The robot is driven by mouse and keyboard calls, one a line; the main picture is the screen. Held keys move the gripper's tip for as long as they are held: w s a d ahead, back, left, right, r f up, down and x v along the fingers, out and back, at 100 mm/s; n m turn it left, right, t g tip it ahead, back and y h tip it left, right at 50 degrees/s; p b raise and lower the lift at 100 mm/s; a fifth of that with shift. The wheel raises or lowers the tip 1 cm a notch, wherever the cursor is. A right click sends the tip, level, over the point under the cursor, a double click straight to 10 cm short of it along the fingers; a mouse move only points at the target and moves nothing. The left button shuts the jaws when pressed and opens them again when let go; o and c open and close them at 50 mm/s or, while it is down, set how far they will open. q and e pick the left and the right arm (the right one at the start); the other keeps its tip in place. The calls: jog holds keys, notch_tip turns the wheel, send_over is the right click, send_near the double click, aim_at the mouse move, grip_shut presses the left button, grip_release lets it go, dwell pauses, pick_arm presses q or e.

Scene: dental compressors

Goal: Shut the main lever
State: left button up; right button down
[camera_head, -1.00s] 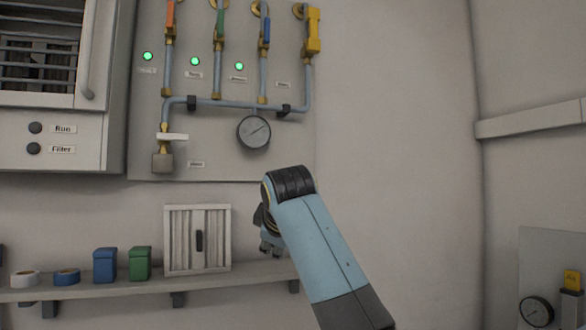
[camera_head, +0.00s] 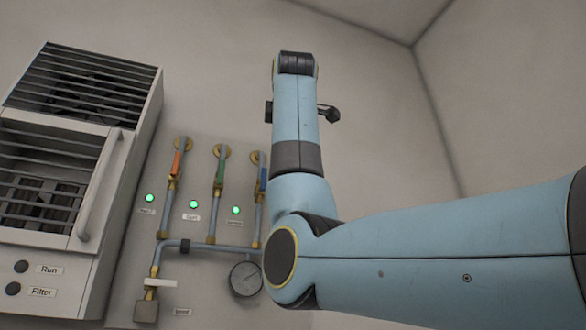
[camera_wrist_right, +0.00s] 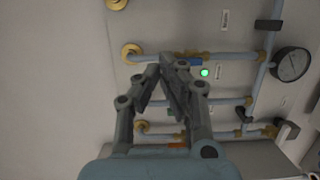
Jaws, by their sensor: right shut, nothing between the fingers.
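The white lever (camera_head: 160,283) sits on the lower left pipe of the wall panel, above a grey block (camera_head: 146,311). Its handle lies crosswise to the upright pipe and points right. I take it as the main lever; the small label beside it is too blurred to read surely. My right gripper (camera_wrist_right: 167,70) is shut and empty in the right wrist view, in front of the panel near the blue-handled valve (camera_wrist_right: 195,62). In the head view my right arm hides most of this gripper, high and right of the lever, apart from it. My left gripper is out of view.
Orange (camera_head: 177,164), green (camera_head: 220,173) and blue handled valves stand above the manifold pipe (camera_head: 212,247), with green lights below. A round gauge (camera_head: 246,278) is right of the lever. A vented cabinet (camera_head: 60,180) stands left. The upper right wall is clear.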

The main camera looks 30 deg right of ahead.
jog(key=shift+w, duration=0.1)
jog(key=w+d+p, duration=0.7)
jog(key=d, duration=0.1)
jog(key=shift+w+d, duration=0.3)
jog(key=shift+w, duration=0.1)
jog(key=shift+a, duration=0.1)
